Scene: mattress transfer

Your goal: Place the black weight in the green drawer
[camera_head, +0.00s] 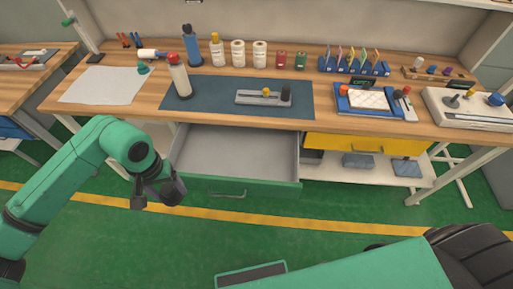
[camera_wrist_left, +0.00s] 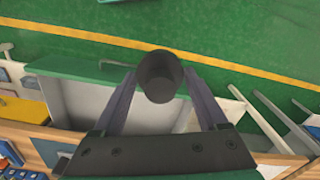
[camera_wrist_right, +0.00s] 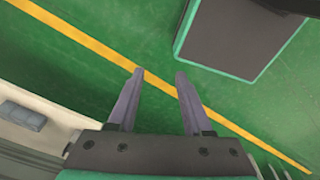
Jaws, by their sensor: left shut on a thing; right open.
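The black weight (camera_wrist_left: 160,78) is a dark cylinder held between the fingers of my left gripper. In the head view my left gripper (camera_head: 158,197) hangs in the air in front of the bench, left of the green drawer (camera_head: 265,190). The weight (camera_head: 176,191) is seen there near the drawer front's left end. The drawer is pulled out below the tabletop; its grey inside looks empty. My right gripper (camera_wrist_right: 160,74) is open and empty above the green floor in the right wrist view. I cannot make out its fingers in the head view.
The wooden bench (camera_head: 140,113) carries bottles, jars, a blue-grey mat (camera_head: 215,97), a grey block with pegs (camera_head: 252,98) and a scale. A yellow drawer (camera_head: 355,144) appears shut to the right of the green one. Grey boxes lie on a shelf (camera_head: 330,172) below it.

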